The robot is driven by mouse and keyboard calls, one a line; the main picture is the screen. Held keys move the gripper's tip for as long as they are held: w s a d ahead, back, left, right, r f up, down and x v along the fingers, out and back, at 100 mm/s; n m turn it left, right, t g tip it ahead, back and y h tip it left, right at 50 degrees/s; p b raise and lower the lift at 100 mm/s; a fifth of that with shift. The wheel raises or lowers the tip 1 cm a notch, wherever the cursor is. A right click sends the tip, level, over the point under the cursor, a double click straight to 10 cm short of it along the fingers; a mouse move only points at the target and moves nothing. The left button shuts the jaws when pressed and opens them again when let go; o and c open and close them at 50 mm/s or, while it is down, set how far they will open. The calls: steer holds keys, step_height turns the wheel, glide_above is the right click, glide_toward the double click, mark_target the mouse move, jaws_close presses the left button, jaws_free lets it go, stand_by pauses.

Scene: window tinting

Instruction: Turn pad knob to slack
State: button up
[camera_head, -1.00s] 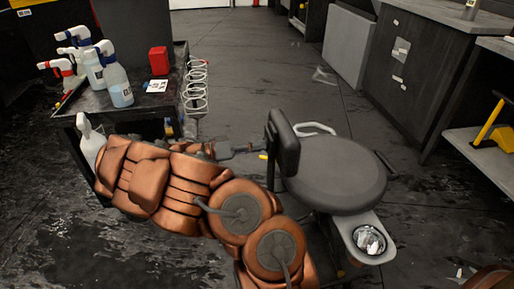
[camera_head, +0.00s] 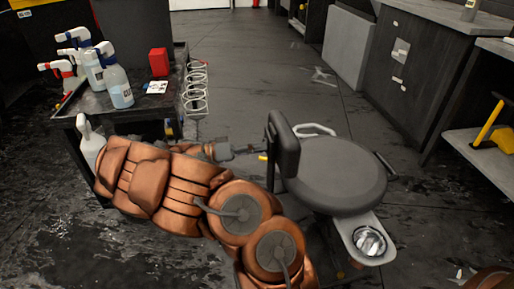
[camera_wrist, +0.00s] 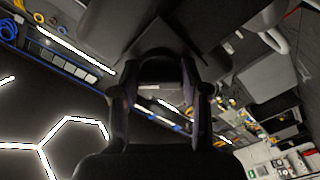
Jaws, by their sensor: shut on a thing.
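The work stool has a round dark seat (camera_head: 340,178) and an upright black back pad (camera_head: 284,142) on its left side. My gripper (camera_head: 252,151) is at the left of the pad, small and dark in the head view. In the wrist view its two fingers (camera_wrist: 160,95) are closed on a dark knob (camera_wrist: 160,68) under a dark flat part that is probably the pad. The knob is mostly hidden by the fingers, and its setting cannot be read.
A black cart (camera_head: 130,104) with spray bottles (camera_head: 118,88), a red box (camera_head: 159,62) and a wire rack (camera_head: 195,90) stands at the left. A metal bowl (camera_head: 369,241) sits on the stool's side tray. Dark cabinets (camera_head: 415,75) line the right. Open floor lies behind the stool.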

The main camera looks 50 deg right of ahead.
steer(key=shift+r, duration=0.1)
steer(key=shift+w+d+r+n+p, duration=0.1)
steer(key=shift+n+p, duration=4)
steer(key=shift+n, duration=1.7)
steer(key=shift+w+d+r+n+p, duration=0.1)
steer(key=shift+n+p, duration=4)
steer(key=shift+n, duration=1.7)
steer(key=shift+w+r+n+p, duration=0.1)
steer(key=shift+n+p, duration=4)
steer(key=shift+n, duration=1.7)
steer(key=o, duration=1.1)
steer(key=shift+o, duration=0.2)
